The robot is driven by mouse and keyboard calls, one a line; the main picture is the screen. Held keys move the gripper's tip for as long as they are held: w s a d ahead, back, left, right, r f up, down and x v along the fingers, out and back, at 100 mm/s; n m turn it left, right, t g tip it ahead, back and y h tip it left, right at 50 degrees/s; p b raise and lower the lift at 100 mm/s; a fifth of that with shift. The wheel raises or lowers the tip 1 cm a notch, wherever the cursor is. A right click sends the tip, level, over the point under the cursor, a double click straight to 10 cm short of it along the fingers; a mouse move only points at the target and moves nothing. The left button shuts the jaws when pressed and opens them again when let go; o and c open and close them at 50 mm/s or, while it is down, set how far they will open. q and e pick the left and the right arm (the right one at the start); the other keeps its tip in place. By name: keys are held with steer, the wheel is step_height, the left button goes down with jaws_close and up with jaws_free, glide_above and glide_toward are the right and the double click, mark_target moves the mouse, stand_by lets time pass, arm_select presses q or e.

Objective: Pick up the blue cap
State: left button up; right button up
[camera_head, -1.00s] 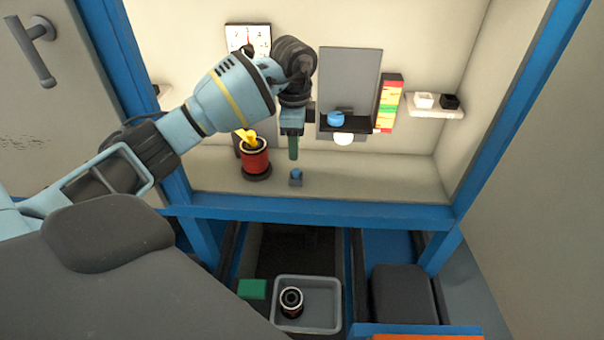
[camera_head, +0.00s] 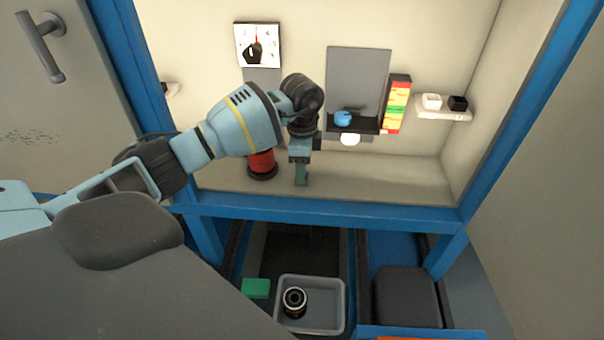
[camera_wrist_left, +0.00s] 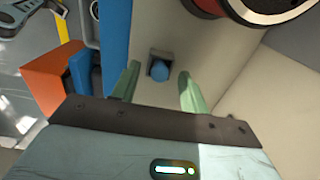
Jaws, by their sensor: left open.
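A small blue cap (camera_wrist_left: 159,71) sits in a grey holder (camera_wrist_left: 161,55) on the bench in the left wrist view. It lies between and beyond my green fingertips, apart from both. My left gripper (camera_head: 301,181) is low over the bench in the head view, pointing down, open and empty. There it hides the small blue piece and its holder. Another blue rounded piece (camera_head: 342,117) rests on a black shelf against the back wall. My right gripper is not in view.
A red cylinder (camera_head: 261,163) on a dark base stands just left of my gripper; its rim (camera_wrist_left: 262,10) is near in the left wrist view. A white bulb (camera_head: 350,139) hangs under the black shelf. The bench (camera_head: 400,180) to the right is clear.

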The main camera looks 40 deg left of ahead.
arm_select(q)
steer(key=shift+f, duration=0.1)
jaws_close()
stand_by(0.4)
steer(key=shift+r, duration=0.6)
step_height(320, 180, up, 2)
steer(key=shift+r, duration=0.2)
steer(key=s+d+r+p, duration=0.1)
steer(key=s+d, duration=0.7)
steer(key=s, duration=0.5)
steer(key=shift+s+r, duration=0.2)
steer(key=shift+s, duration=0.2)
steer(key=shift+d, duration=0.1)
